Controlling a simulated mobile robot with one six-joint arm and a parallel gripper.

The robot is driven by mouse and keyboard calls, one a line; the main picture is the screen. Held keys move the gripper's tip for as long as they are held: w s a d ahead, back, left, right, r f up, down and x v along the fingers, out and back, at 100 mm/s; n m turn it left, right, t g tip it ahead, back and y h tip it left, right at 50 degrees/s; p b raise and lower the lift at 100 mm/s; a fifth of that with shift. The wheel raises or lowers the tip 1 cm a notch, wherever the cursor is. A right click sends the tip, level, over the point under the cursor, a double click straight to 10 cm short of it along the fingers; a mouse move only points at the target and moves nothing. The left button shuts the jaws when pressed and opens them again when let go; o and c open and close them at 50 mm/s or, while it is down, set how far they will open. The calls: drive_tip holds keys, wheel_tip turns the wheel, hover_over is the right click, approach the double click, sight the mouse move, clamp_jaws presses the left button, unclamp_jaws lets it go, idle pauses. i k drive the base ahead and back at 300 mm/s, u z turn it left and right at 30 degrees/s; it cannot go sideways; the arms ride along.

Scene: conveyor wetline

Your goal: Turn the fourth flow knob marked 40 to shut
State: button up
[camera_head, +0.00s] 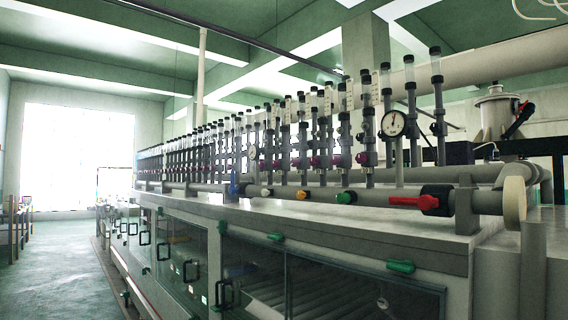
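A row of upright clear flow tubes with black caps runs along the top of the wet line. Small purple knobs sit at the lower part of the nearer tubes, such as one knob (361,158) at the right and others (335,160) further left. I cannot read a 40 or tell which knob is the fourth. On the horizontal pipe below are a green knob (346,198), a yellow knob (301,195), a whitish knob (265,193) and a blue valve (233,187). My gripper is not in view.
A red-handled valve (420,201) sits near the pipe's right end. A round dial gauge (393,123) stands above it. Glass-fronted cabinets with green handles (400,266) form the machine's front. Open floor (60,260) lies at the left.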

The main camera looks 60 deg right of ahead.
sight(295, 162)
drive_tip(key=z, duration=0.1)
drive_tip(key=i, duration=0.95)
drive_tip(key=u, duration=0.05)
